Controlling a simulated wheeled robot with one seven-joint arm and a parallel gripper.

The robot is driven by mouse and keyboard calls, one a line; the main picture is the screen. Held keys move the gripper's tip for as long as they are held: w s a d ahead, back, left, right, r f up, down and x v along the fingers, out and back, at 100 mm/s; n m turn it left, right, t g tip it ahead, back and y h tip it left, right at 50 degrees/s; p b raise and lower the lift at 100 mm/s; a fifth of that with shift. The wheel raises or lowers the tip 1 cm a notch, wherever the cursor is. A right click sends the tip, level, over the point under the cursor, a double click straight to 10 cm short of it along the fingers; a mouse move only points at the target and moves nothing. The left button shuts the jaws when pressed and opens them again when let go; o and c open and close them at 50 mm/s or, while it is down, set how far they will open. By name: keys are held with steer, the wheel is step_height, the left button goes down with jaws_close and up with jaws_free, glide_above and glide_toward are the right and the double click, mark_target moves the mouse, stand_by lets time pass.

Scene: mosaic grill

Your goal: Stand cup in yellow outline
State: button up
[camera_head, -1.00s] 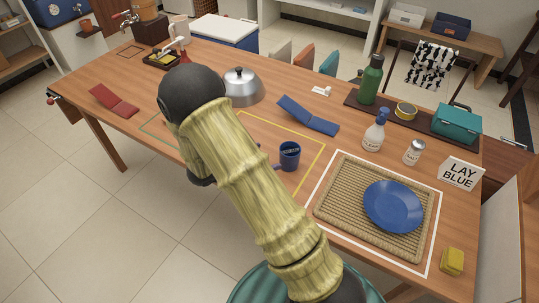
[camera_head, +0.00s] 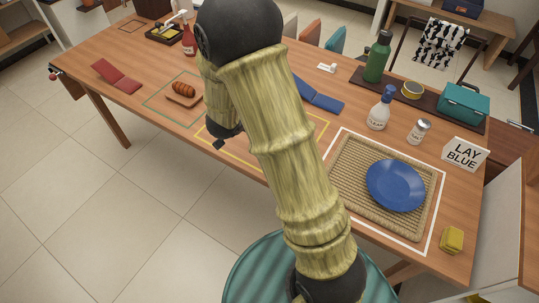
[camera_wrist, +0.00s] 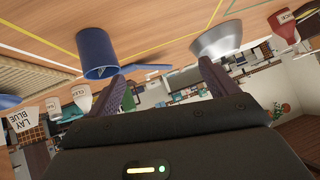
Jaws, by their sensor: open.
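The blue cup (camera_wrist: 97,54) shows in the wrist view, where the table appears at the top. It stands on the wood, left of my fingers and apart from them. In the head view my arm hides it. The yellow outline (camera_head: 326,125) is partly covered by my arm in the head view. Its lines (camera_wrist: 184,37) also show near the cup in the wrist view, but I cannot tell whether the cup's whole base is inside. My gripper (camera_wrist: 165,70) is open with nothing between its fingers. In the head view it is mostly hidden behind my arm.
A blue plate (camera_head: 395,185) lies on a woven mat (camera_head: 350,185) at right. A blue folded napkin (camera_head: 320,97), a spray bottle (camera_head: 378,113) and a shaker (camera_head: 418,131) are behind. A board with bread (camera_head: 184,92) is left.

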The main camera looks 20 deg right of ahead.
steer(key=s+a+r+n+g+y, duration=0.1)
steer(key=s+a+r+n+y, duration=0.4)
steer(key=s, duration=0.3)
steer(key=s+d+n+g, duration=0.4)
steer(key=s+n, duration=0.1)
steer(key=s, duration=0.7)
steer(key=shift+s+r+y, duration=0.3)
steer(key=shift+r+y, duration=0.1)
steer(key=shift+r, duration=0.05)
